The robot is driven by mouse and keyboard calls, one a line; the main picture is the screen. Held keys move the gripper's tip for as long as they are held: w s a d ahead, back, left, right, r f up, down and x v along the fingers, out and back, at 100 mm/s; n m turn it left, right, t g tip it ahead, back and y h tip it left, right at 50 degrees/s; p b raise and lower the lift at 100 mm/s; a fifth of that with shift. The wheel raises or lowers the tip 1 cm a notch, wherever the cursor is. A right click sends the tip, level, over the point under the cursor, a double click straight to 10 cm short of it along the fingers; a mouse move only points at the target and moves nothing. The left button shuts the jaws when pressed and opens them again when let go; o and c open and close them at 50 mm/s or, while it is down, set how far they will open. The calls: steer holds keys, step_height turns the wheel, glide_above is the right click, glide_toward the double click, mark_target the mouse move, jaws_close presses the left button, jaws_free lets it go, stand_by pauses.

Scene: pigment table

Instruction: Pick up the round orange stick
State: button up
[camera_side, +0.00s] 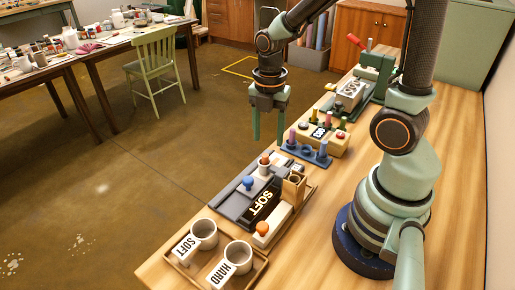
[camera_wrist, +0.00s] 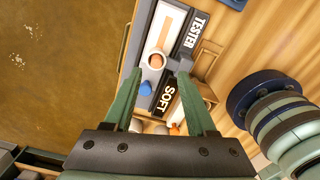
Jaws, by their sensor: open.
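An orange stick with a round top (camera_side: 262,228) stands on a pale block at the near side of the tray in the side view. Its top shows small and partly hidden between my fingers in the wrist view (camera_wrist: 175,128). A brown-orange stick (camera_side: 264,160) stands in a pale ring on the grey tester (camera_side: 228,205); it also shows in the wrist view (camera_wrist: 156,60). My gripper (camera_side: 268,138) is open and empty, pointing down above and beyond the tester.
A blue-topped stick (camera_side: 248,182) and a SOFT sign (camera_side: 263,204) are on the tester. Cups marked SOFT (camera_side: 203,235) and HARD (camera_side: 237,254) stand in a near tray. A blue rack (camera_side: 306,152) with several sticks is behind. Bare wood (camera_side: 325,240) lies to the right.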

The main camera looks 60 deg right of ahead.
mark_target(265, 155)
steer(key=shift+w+a+f, duration=0.1)
steer(key=shift+w+f, duration=0.05)
steer(key=shift+f, duration=1.3)
steer(key=shift+w+a+f, duration=0.1)
steer(key=shift+f, duration=1.3)
jaws_close()
